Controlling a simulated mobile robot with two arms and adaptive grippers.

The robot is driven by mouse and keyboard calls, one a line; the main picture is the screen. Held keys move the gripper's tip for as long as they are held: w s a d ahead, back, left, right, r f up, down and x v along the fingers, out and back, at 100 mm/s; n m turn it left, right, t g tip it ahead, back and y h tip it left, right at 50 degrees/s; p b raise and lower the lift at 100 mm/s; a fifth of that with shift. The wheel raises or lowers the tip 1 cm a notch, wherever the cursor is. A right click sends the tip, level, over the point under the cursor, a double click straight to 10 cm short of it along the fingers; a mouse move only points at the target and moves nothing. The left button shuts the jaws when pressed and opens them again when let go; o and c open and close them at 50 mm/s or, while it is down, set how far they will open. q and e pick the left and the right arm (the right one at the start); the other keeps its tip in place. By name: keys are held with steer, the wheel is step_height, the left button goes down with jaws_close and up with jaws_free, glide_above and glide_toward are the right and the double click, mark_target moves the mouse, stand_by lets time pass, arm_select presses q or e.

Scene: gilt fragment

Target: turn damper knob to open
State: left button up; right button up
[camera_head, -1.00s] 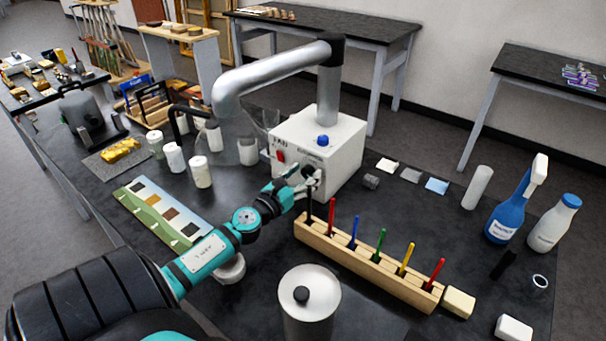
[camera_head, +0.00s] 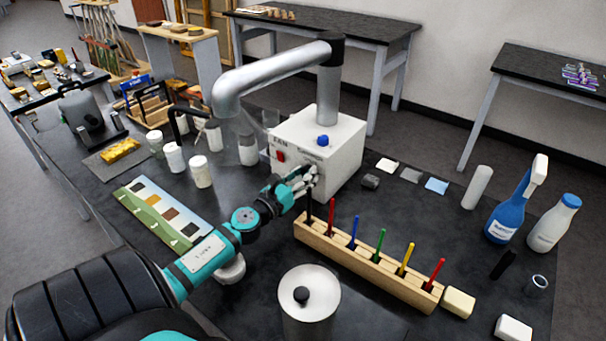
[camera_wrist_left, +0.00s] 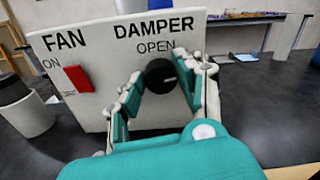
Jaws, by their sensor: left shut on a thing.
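The white fan box (camera_head: 335,145) stands on the black bench, with a blue button on top and a silver duct rising from it. In the left wrist view its front panel (camera_wrist_left: 95,60) reads FAN and DAMPER, with OPEN above the black damper knob (camera_wrist_left: 158,76). A pale mark on the knob points to the right. My left gripper (camera_wrist_left: 162,85) is shut on the knob, with a finger on either side. In the head view the left gripper (camera_head: 303,183) is at the box's front and hides the knob. My right gripper is not in view.
A red fan switch (camera_wrist_left: 78,78) is left of the knob. A wooden rack (camera_head: 370,265) of coloured sticks stands close below the gripper. White jars (camera_head: 200,172) are to the left, and a blue spray bottle (camera_head: 508,208) is at the right.

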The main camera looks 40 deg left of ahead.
arm_select(q)
steer(key=n+p, duration=0.2)
steer(key=n, duration=1)
steer(key=shift+a+n+p, duration=0.15)
steer(key=shift+n+p, duration=0.15)
steer(key=shift+f+n+p, duration=0.15)
steer(key=shift+n+p, duration=0.3)
steer(key=shift+n, duration=1.05)
steer(key=o, duration=1.1)
